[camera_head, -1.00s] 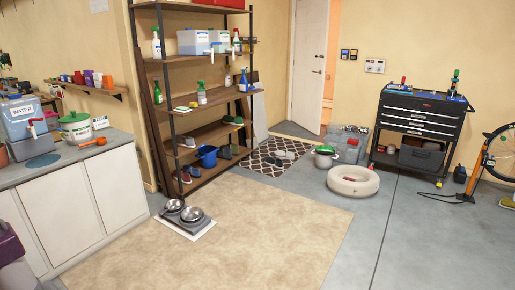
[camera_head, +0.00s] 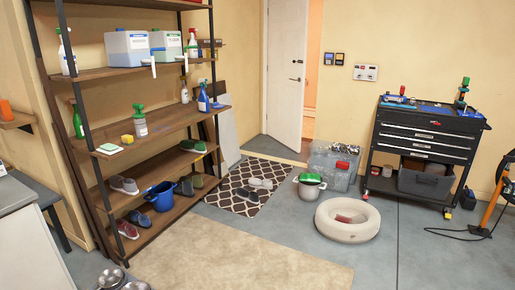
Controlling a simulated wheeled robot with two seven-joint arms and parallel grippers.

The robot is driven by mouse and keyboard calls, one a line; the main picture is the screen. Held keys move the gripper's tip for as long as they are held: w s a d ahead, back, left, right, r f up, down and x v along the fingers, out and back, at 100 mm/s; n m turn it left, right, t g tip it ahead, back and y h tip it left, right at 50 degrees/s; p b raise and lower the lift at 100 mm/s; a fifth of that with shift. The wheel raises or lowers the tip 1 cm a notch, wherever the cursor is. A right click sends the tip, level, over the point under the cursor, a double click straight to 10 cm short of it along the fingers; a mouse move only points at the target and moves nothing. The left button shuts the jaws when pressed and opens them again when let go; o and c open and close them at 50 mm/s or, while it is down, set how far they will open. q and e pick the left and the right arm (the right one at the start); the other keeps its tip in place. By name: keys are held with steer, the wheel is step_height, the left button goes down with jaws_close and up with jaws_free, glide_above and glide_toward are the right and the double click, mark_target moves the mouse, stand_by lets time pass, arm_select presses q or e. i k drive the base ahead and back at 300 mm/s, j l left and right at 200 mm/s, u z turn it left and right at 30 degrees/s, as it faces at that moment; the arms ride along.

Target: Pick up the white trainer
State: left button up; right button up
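A pale grey shoe (camera_head: 124,185) sits on a lower shelf of the rack at left. Neither of my grippers is in view.
The shelf rack (camera_head: 160,128) stands left of the mat, with a blue bucket (camera_head: 161,196) and several shoes low down. A pot (camera_head: 309,188), clear bins (camera_head: 334,165) and a round pet bed (camera_head: 347,232) are to its right. A beige rug (camera_head: 235,255) lies in front.

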mark_target(266, 185)
steer(key=i, duration=2.8)
